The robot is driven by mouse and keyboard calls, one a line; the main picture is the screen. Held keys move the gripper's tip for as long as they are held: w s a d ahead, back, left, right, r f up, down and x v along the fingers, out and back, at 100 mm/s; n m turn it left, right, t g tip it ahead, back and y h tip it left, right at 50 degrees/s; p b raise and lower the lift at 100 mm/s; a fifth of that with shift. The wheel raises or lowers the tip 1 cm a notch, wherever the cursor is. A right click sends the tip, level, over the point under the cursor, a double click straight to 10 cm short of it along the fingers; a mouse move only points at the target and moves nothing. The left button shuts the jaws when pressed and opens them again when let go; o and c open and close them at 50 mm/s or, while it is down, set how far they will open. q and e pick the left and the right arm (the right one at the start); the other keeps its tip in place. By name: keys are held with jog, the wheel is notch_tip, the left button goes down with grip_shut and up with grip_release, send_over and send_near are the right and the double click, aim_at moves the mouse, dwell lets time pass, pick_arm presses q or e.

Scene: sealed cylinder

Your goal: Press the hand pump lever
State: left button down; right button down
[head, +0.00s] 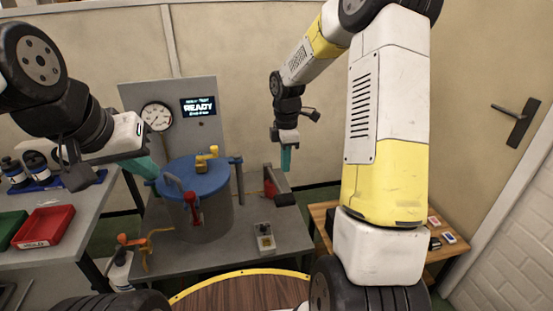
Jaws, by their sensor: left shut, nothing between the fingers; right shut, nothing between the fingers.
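A grey and blue lidded cylinder (205,217) stands on a grey bench, with a yellow fitting (207,158) on its lid and a red handle (192,203) at its front. Right of it, a dark lever-like bar (277,180) slants down to a black block-shaped end (284,199); it looks like the pump lever, but I cannot be sure. My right gripper (286,160) points down with its teal fingers shut, just above this bar; whether they touch is unclear. My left gripper (146,168) is shut, at the left edge of the blue lid.
A red tray (44,226) is left; a wooden table (318,210) is right.

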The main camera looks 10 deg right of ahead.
aim_at(285, 198)
notch_tip(285, 198, down, 12)
jog(key=shift+r, duration=0.25)
dwell(0.3)
